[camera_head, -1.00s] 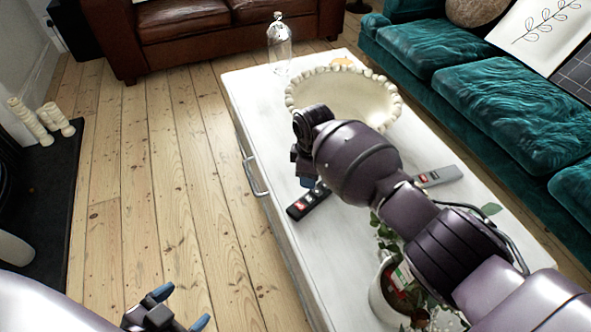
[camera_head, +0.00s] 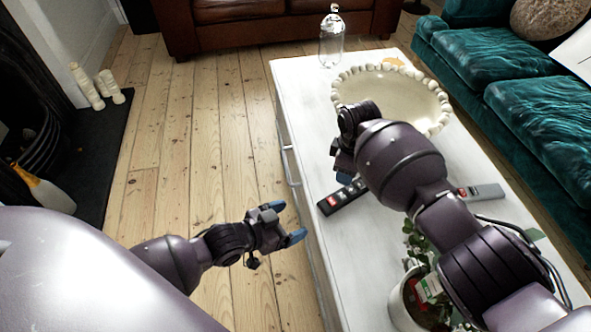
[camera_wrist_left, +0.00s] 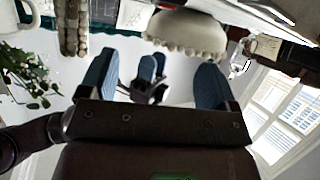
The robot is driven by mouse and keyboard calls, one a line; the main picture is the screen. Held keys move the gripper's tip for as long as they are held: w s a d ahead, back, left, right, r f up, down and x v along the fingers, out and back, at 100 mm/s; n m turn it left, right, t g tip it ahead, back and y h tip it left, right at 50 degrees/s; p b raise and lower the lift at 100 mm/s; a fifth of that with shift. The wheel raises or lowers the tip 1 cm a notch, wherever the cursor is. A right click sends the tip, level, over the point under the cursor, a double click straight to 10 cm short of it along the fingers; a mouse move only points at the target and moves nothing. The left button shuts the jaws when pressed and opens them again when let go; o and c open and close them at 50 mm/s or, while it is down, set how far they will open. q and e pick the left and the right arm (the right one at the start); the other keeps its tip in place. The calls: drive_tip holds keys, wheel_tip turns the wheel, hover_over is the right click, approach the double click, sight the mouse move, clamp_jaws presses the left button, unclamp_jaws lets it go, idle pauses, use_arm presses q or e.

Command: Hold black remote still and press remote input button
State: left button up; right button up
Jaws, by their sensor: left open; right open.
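The black remote (camera_head: 335,202) lies on the white table (camera_head: 306,107) near its left edge. Its far end is hidden under my right gripper (camera_head: 343,177), which points down over it from the right arm. That gripper is open, but its fingers are mostly hidden behind the wrist, so I cannot tell whether they touch the remote. My left gripper (camera_head: 286,222) is open and empty, to the left of the table edge and short of the remote. In the left wrist view its blue fingers (camera_wrist_left: 152,85) are spread wide, with my right gripper's blue fingertips between them.
A grey remote (camera_head: 482,192) lies right of the black one. A beaded cream bowl (camera_head: 388,98) and a glass bottle (camera_head: 332,45) stand behind. A potted plant (camera_head: 405,300) is at the front under my right arm. Floor left of the table is clear.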

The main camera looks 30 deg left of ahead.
sight(329, 203)
use_arm(q)
drive_tip(key=shift+m, duration=0.3)
drive_tip(key=x, duration=0.9)
drive_tip(key=a+x, duration=0.1)
drive_tip(key=x, duration=0.4)
drive_tip(key=shift+w+f, duration=0.2)
drive_tip(key=shift+f, duration=0.25)
drive_tip(key=shift+c, duration=0.5)
drive_tip(key=c, duration=1)
use_arm(e)
clamp_jaws()
